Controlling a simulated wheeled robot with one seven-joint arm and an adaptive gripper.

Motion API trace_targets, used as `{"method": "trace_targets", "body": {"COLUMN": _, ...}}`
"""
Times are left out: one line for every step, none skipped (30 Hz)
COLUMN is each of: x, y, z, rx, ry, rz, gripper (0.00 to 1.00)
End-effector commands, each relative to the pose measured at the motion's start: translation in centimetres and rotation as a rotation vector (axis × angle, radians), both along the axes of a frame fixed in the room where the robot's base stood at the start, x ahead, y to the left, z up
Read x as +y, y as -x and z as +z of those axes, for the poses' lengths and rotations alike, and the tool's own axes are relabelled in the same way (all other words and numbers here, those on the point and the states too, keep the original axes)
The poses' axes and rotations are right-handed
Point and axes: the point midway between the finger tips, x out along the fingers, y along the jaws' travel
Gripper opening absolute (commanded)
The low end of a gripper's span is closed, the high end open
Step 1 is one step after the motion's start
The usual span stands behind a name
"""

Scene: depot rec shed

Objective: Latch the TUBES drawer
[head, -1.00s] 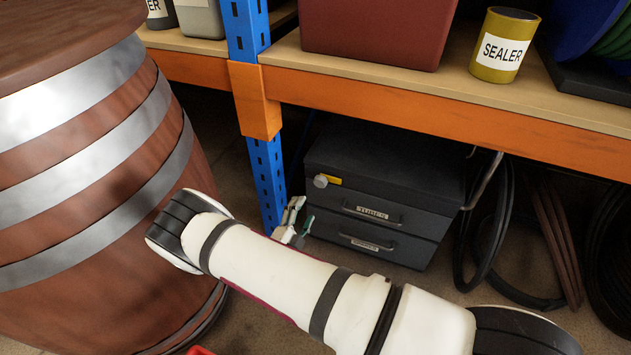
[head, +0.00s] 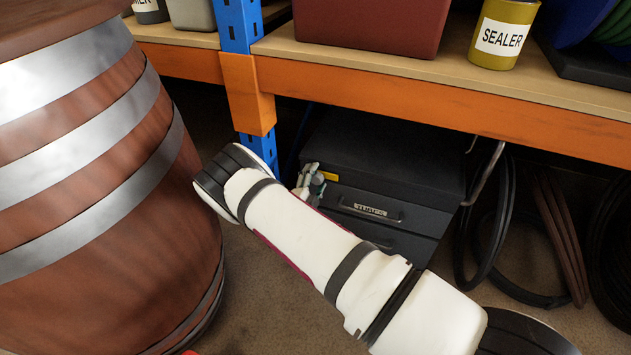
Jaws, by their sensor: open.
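The TUBES drawer (head: 418,217) is the upper drawer of a dark cabinet (head: 390,150) under the shelf. Its front looks about flush with the cabinet, with a bar handle and a pale label. A yellow marker (head: 329,176) shows at the upper left of the front. The round grey knob seen beside it earlier is now hidden behind my gripper. My gripper (head: 309,180) is open, just left of the yellow marker and in front of the cabinet's upper left corner. I cannot tell whether it touches the knob. My arm covers part of the lower drawer (head: 400,244).
A wooden barrel (head: 110,200) with metal bands stands close on the left. A blue post (head: 237,25) and an orange shelf beam (head: 430,95) frame the cabinet from above and left. Black hose coils (head: 490,235) hang at the right. Floor shows between barrel and arm.

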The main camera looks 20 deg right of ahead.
Motion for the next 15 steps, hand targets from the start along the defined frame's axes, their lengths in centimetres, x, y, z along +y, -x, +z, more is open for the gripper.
{"method": "trace_targets", "body": {"x": -0.03, "y": -0.05, "z": 0.02, "rx": 0.0, "ry": 0.0, "rz": 0.0, "gripper": 0.58}}
{"method": "trace_targets", "body": {"x": -0.04, "y": -0.05, "z": 0.02, "rx": 0.0, "ry": 0.0, "rz": 0.0, "gripper": 0.58}}
{"method": "trace_targets", "body": {"x": -0.03, "y": -0.05, "z": 0.03, "rx": 0.0, "ry": 0.0, "rz": 0.0, "gripper": 0.58}}
{"method": "trace_targets", "body": {"x": -0.03, "y": -0.04, "z": 0.03, "rx": 0.0, "ry": 0.0, "rz": 0.0, "gripper": 0.58}}
{"method": "trace_targets", "body": {"x": -0.02, "y": -0.05, "z": 0.04, "rx": 0.0, "ry": 0.0, "rz": 0.0, "gripper": 0.58}}
{"method": "trace_targets", "body": {"x": -0.03, "y": -0.04, "z": 0.03, "rx": 0.0, "ry": 0.0, "rz": 0.0, "gripper": 0.58}}
{"method": "trace_targets", "body": {"x": -0.03, "y": -0.03, "z": 0.04, "rx": 0.0, "ry": 0.0, "rz": 0.0, "gripper": 0.53}}
{"method": "trace_targets", "body": {"x": -0.03, "y": -0.03, "z": 0.04, "rx": 0.0, "ry": 0.0, "rz": 0.0, "gripper": 0.47}}
{"method": "trace_targets", "body": {"x": -0.03, "y": -0.03, "z": 0.04, "rx": 0.0, "ry": 0.0, "rz": 0.0, "gripper": 0.37}}
{"method": "trace_targets", "body": {"x": -0.02, "y": -0.02, "z": 0.04, "rx": 0.0, "ry": 0.0, "rz": 0.0, "gripper": 0.31}}
{"method": "trace_targets", "body": {"x": -0.02, "y": -0.02, "z": 0.04, "rx": 0.0, "ry": 0.0, "rz": 0.0, "gripper": 0.24}}
{"method": "trace_targets", "body": {"x": -0.02, "y": -0.02, "z": 0.03, "rx": 0.0, "ry": 0.0, "rz": 0.0, "gripper": 0.15}}
{"method": "trace_targets", "body": {"x": -0.02, "y": -0.02, "z": 0.03, "rx": 0.0, "ry": 0.0, "rz": 0.0, "gripper": 0.09}}
{"method": "trace_targets", "body": {"x": -0.02, "y": -0.02, "z": 0.03, "rx": 0.0, "ry": 0.0, "rz": 0.0, "gripper": 0.09}}
{"method": "trace_targets", "body": {"x": -0.02, "y": -0.02, "z": 0.03, "rx": 0.0, "ry": 0.0, "rz": 0.0, "gripper": 0.09}}
